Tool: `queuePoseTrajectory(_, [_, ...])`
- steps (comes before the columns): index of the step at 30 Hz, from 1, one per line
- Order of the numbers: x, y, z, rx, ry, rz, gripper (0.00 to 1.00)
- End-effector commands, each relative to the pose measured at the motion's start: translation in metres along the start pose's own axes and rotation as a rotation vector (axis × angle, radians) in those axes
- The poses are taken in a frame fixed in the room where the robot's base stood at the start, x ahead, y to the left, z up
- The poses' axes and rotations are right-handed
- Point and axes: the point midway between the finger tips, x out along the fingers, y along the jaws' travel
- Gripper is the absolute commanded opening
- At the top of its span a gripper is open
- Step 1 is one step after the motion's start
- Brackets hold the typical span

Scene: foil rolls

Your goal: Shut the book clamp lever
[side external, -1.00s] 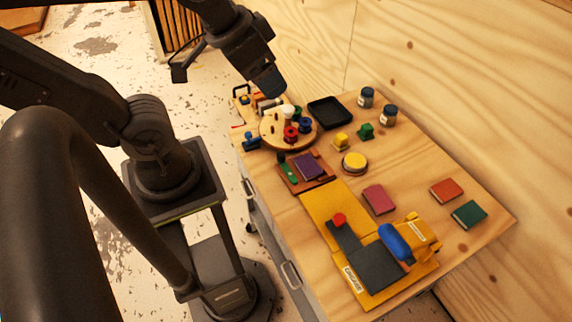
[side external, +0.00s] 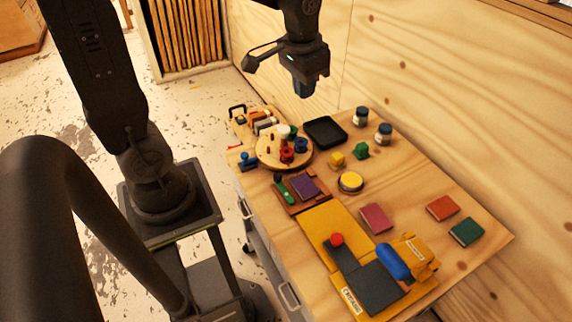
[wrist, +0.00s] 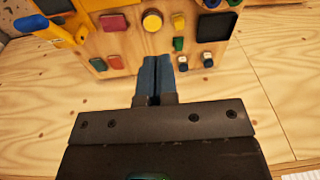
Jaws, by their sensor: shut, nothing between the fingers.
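The book clamp (side external: 325,222) has a yellow base, a dark plate (side external: 376,287), a red knob (side external: 337,239) and a blue lever handle (side external: 393,262) by a yellow bracket. It lies at the near end of the table. The blue handle looks tilted; I cannot tell how far the lever is from shut. In the wrist view, part of the clamp shows at the upper left with its blue handle (wrist: 33,23). My gripper (side external: 304,92) is high above the far part of the table, well away from the clamp. Its blue fingers (wrist: 156,75) are shut and empty.
A pink book (side external: 376,218), a red book (side external: 442,207) and a green book (side external: 466,232) lie near the clamp. A yellow disc (side external: 350,182), small blocks, two jars (side external: 384,134), a black tray (side external: 325,132) and a round peg board (side external: 268,153) stand farther off. A plywood wall borders the table.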

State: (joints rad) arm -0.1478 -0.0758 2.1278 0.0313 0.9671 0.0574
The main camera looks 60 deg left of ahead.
Motion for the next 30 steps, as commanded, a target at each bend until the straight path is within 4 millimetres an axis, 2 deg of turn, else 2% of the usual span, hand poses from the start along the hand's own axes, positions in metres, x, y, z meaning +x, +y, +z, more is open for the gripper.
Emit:
queuePoseTrajectory(3, [0.028, -0.013, -0.020, -0.014, -0.084, -0.002, 0.00])
queuePoseTrajectory(10, [0.089, -0.039, -0.049, -0.038, -0.227, 0.004, 0.00])
queuePoseTrajectory(15, [0.141, -0.058, -0.060, -0.055, -0.333, 0.017, 0.00])
queuePoseTrajectory(21, [0.194, -0.075, -0.061, -0.070, -0.431, 0.033, 0.00])
queuePoseTrajectory(25, [0.215, -0.082, -0.060, -0.075, -0.466, 0.041, 0.00])
queuePoseTrajectory(30, [0.224, -0.084, -0.059, -0.077, -0.483, 0.045, 0.00])
